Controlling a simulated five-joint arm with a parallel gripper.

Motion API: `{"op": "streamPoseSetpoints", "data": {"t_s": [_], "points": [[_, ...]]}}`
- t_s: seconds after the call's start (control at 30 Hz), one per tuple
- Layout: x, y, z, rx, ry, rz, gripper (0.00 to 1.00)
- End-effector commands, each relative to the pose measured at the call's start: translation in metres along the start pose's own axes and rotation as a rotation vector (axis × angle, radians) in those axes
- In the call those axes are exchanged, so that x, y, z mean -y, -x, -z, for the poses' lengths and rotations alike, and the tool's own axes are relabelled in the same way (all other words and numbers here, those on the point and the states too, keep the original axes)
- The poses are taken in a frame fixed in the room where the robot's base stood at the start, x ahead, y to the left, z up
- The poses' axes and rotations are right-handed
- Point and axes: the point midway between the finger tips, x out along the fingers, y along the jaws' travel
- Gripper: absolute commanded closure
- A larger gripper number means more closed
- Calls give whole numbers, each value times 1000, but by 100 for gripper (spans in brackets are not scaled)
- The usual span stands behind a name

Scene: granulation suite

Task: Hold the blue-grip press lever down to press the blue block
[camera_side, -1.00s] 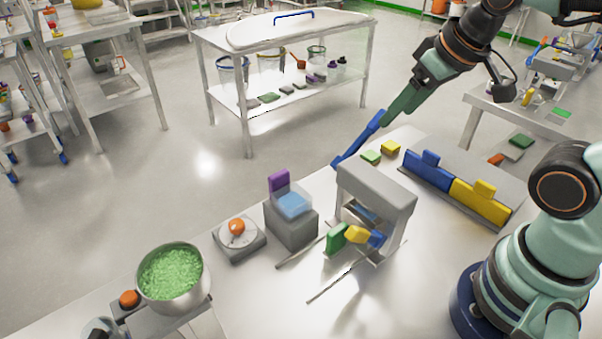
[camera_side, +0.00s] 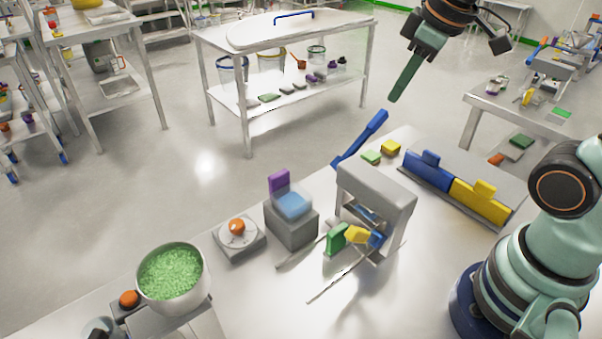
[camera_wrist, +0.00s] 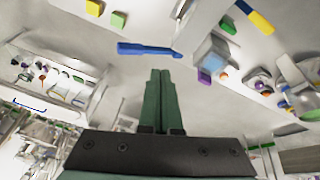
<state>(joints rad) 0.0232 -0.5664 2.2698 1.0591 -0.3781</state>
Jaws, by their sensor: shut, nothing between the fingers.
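The grey press (camera_side: 378,190) stands on the white table, and its blue-grip lever (camera_side: 365,136) sticks out from its far side, slanting upward to the right. The lever also shows in the wrist view (camera_wrist: 148,49), just beyond my fingertips. My gripper (camera_side: 393,98) is shut and empty, a little above the lever's free end, with a visible gap. It fills the lower middle of the wrist view (camera_wrist: 160,72). At the press front are a green piece (camera_side: 336,239), a yellow piece (camera_side: 357,234) and a blue piece (camera_side: 376,240). Bluish material shows inside the press, partly hidden by its head.
Small green (camera_side: 371,158) and yellow (camera_side: 390,147) blocks lie beside the lever. A rack with blue and yellow blocks (camera_side: 516,200) stands right of the press. A grey box with a purple tab (camera_side: 290,228), a dial unit (camera_side: 239,243) and a bowl of green granules (camera_side: 196,300) stand left.

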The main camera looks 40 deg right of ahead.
Motion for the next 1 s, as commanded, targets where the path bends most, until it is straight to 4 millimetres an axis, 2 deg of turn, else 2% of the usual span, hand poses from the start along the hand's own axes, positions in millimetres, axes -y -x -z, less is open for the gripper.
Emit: {"op": "streamPoseSetpoints", "data": {"t_s": [0.3,0.6,0.8,1.0], "points": [[-29,19,37,148,541,102,100],[-53,25,63,218,997,258,100],[-60,26,71,226,1160,327,100],[-62,26,72,226,1203,343,100]]}}
